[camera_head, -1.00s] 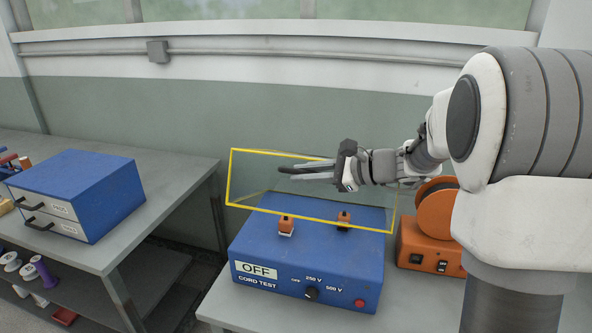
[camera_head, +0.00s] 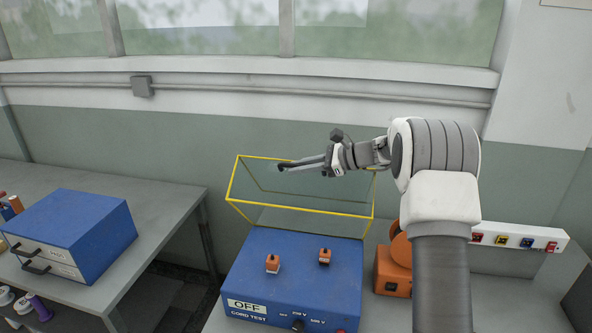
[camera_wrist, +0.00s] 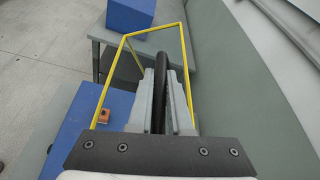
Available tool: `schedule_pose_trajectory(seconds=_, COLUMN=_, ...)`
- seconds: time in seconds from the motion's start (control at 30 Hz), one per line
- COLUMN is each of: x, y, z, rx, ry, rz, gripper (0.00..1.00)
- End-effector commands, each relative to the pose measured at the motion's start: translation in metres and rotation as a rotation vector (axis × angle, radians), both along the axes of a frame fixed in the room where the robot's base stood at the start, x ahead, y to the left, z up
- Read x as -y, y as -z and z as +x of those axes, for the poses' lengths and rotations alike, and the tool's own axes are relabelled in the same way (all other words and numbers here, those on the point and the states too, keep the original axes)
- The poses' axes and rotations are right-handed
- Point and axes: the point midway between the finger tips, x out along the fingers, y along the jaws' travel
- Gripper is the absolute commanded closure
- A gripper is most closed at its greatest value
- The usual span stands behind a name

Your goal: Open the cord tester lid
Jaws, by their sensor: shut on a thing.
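The blue cord tester (camera_head: 290,275) stands on the grey bench. Its front carries an OFF label and a dial, and two orange terminals (camera_head: 273,264) stand on its top. Its clear lid with a yellow frame (camera_head: 305,207) stands raised at the back of the box, tipped up off the top. My gripper (camera_head: 283,166) is at the lid's upper edge, shut on a dark handle (camera_wrist: 160,70) that shows between the fingers in the wrist view. The yellow lid frame also shows in the wrist view (camera_wrist: 113,82) around the fingers.
An orange machine (camera_head: 392,272) stands right of the tester, partly behind my arm. A white strip with coloured sockets (camera_head: 517,238) lies at the right. A blue drawer cabinet (camera_head: 75,228) is on the left bench. The wall is close behind the lid.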

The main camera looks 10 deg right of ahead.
Motion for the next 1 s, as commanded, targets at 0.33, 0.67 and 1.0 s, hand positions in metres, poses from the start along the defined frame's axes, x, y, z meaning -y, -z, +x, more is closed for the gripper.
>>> schedule_pose_trajectory(seconds=0.33, x=0.015, y=-0.013, z=0.037, rx=0.002, ry=0.000, rz=-0.002, gripper=1.00)
schedule_pose_trajectory(seconds=0.67, x=0.024, y=-0.017, z=0.064, rx=0.003, ry=-0.001, rz=-0.001, gripper=1.00)
schedule_pose_trajectory(seconds=1.0, x=0.031, y=-0.019, z=0.084, rx=0.002, ry=-0.001, rz=-0.002, gripper=1.00)
